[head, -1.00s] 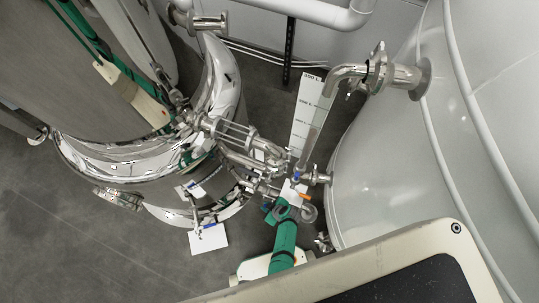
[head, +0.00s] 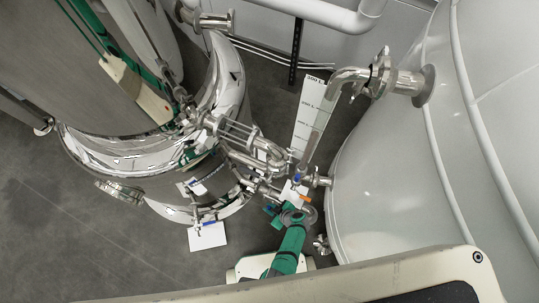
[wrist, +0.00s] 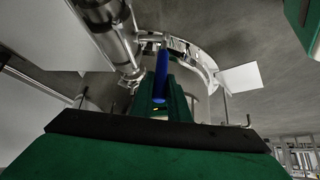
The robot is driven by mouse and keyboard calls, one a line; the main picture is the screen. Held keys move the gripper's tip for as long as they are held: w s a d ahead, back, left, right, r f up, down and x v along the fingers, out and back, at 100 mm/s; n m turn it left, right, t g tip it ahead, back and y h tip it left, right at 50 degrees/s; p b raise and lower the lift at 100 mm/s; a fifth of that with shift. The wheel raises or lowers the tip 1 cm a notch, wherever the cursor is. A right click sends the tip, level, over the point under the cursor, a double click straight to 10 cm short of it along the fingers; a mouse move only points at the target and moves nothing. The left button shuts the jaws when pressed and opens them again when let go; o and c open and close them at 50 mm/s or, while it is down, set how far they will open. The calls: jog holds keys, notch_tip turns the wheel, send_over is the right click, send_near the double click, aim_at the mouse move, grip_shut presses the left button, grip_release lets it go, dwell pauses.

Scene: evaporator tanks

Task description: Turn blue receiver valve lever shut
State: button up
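In the head view, one small blue lever (head: 297,178) is on the valve below the clear sight pipe. Another blue lever (head: 207,222) is on the vessel's lower fitting, above a white card. I cannot tell from the head view which one is the receiver valve lever. My gripper (head: 273,209) is at the end of my green arm, low between the vessel and the white tank. In the wrist view, a blue lever (wrist: 161,76) stands upright in the picture just ahead of my green gripper parts. Contact is not clear, and the finger gap is hidden.
The shiny steel vessel (head: 140,170) is at left and the large white tank (head: 410,180) at right. Steel pipes (head: 265,152) and an orange lever (head: 305,198) crowd around my gripper. A white card (head: 208,237) hangs over open grey floor at lower left.

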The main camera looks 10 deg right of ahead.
jog(key=o, duration=0.4)
jog(key=shift+s, duration=0.1)
jog(key=shift+c, duration=0.2)
jog(key=v, duration=1)
jog(key=shift+s+d+r, duration=0.15)
jog(key=shift+d+r, duration=0.05)
jog(key=shift+r, duration=0.05)
jog(key=shift+s, duration=0.1)
